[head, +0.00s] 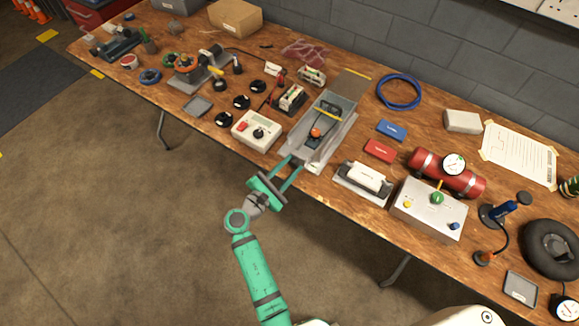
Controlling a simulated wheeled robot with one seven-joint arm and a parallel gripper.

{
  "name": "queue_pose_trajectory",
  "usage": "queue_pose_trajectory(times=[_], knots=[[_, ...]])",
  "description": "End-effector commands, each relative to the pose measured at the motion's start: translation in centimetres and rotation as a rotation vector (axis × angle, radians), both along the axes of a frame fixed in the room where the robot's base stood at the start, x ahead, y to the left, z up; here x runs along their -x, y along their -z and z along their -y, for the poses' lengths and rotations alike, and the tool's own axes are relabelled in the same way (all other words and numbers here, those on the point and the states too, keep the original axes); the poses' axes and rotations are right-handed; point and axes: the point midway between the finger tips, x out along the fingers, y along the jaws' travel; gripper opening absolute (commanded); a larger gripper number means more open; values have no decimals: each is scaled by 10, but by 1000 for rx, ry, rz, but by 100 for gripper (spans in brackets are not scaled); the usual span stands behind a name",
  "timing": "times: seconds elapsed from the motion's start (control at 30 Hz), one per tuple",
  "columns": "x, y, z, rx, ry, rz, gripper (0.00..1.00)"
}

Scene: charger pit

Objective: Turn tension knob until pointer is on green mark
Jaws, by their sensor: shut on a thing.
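A long grey metal channel fixture (342,100) lies on the bench, with its near end at the front edge. An orange-topped part and a yellow strip sit inside it. My gripper (297,161) reaches up from the front to the near end of this fixture. Its two green fingers are around a small part there, which I take to be the tension knob. The knob is hidden or too small to make out between the fingertips. I cannot make out the pointer or the green mark in the head view.
A white box with a red button (257,131) stands close left of the fixture. A white roller on a grey base (363,182) and a control box (429,208) stand to the right. A blue hose coil (398,91) lies behind. The floor in front of the bench is clear.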

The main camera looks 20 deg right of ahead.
Motion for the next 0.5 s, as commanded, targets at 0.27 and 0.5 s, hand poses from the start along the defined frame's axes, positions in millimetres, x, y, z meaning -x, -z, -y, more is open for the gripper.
queue_pose_trajectory(times=[0.27, 0.5], knots=[[3, 2, 0, -161, 2, 201, 8], [4, 2, 0, -301, 2, 380, 8]])
